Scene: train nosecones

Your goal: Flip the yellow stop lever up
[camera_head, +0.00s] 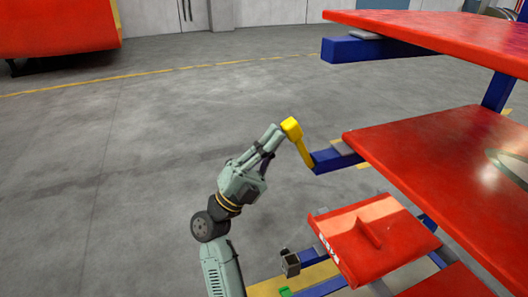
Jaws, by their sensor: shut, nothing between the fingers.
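The yellow stop lever (303,151) is at the end of a blue bar (338,157), right of the middle of the view. It is tilted, rising up and to the left from the bar to a thick block-like head. My gripper (275,132) is shut and empty. Its fingertips are just left of the lever's head, very close to it; I cannot tell whether they touch. The lever is not between the fingers.
Large red panels (450,150) on blue supports fill the right side. A smaller red panel (372,238) with a raised rib sits below the lever. Open grey floor (120,150) lies to the left. Another red object (60,30) stands at the far left.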

